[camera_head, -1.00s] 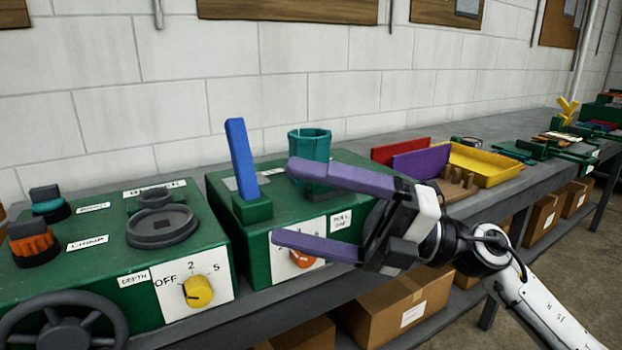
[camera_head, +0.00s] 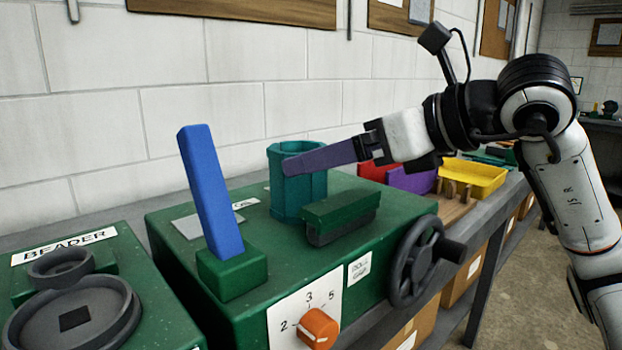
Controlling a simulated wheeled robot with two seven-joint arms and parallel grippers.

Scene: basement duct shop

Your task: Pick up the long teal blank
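A teal, faceted, hollow upright piece (camera_head: 285,195) stands on top of the green machine (camera_head: 230,315). It is the only clearly teal thing near my gripper; I cannot tell whether it is the long blank. My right gripper (camera_head: 290,166) reaches in from the right, with a purple finger lying across the front of the teal piece's upper part. Only one finger shows clearly, so the other is hidden and I cannot tell whether the gripper is open or touches the piece. My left gripper is not in view.
A blue upright bar (camera_head: 210,190) in a green block stands left of the teal piece. A green-and-grey block (camera_head: 340,215) lies in front of it. A dark handwheel (camera_head: 416,262) and an orange knob (camera_head: 318,328) stick out. A yellow tray (camera_head: 475,178) is farther right.

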